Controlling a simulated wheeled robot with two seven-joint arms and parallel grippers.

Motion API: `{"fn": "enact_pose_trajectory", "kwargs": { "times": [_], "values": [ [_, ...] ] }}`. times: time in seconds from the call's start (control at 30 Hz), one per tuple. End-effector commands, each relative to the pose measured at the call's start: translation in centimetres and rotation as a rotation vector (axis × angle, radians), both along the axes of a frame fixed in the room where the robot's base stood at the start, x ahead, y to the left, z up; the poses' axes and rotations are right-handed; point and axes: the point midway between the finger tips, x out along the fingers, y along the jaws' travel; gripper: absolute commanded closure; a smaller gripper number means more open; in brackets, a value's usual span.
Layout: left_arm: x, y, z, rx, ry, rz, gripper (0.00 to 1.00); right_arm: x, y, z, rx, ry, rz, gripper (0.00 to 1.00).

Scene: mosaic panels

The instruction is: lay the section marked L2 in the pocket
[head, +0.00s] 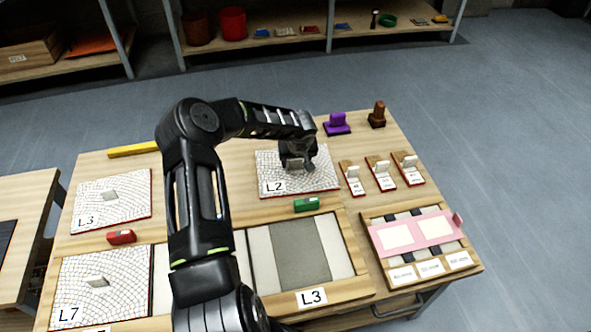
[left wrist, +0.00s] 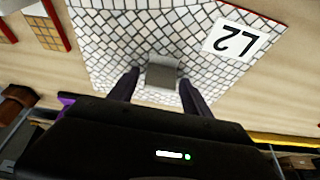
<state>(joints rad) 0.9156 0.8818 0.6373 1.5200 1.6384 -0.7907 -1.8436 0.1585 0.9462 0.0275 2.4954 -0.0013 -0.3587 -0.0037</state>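The section marked L2 (head: 322,181) is a white mosaic panel with a red edge and a grey block handle, lying flat on the table behind the frame. It also shows in the left wrist view (left wrist: 110,45). My left gripper (head: 298,166) is over it, with fingers apart on either side of the handle (left wrist: 161,75); gaps show between fingers and handle. The wooden frame (head: 364,286) at the front has a recessed floor of grey and cream strips (head: 300,252) and a label L3 on its front rim. My arm hides the frame's middle. My right gripper is out of view.
Panel L7 (head: 72,270) lies at the frame's left end and panel L3 (head: 92,212) behind it. Red (head: 121,237) and green (head: 307,204) blocks sit by the back rim. Small handled pieces (head: 381,176) and a pink-topped tray (head: 393,238) stand right.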

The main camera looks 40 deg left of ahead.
Motion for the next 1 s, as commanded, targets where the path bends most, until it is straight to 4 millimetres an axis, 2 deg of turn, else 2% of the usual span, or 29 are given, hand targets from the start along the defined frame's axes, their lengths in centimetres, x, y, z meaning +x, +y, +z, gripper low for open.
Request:
{"fn": "enact_pose_trajectory", "kwargs": {
  "times": [0.07, 0.67, 1.0],
  "values": [
    [0.00, 0.00, 0.01, 0.000, 0.000, 0.000, 0.50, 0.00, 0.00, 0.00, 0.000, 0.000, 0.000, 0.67],
    [-0.01, 0.01, 0.00, 0.000, 0.000, 0.000, 0.99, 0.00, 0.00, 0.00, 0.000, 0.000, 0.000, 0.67],
    [0.00, 0.01, 0.00, 0.000, 0.000, 0.000, 1.00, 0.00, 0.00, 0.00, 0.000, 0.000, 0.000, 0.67]
  ]
}}
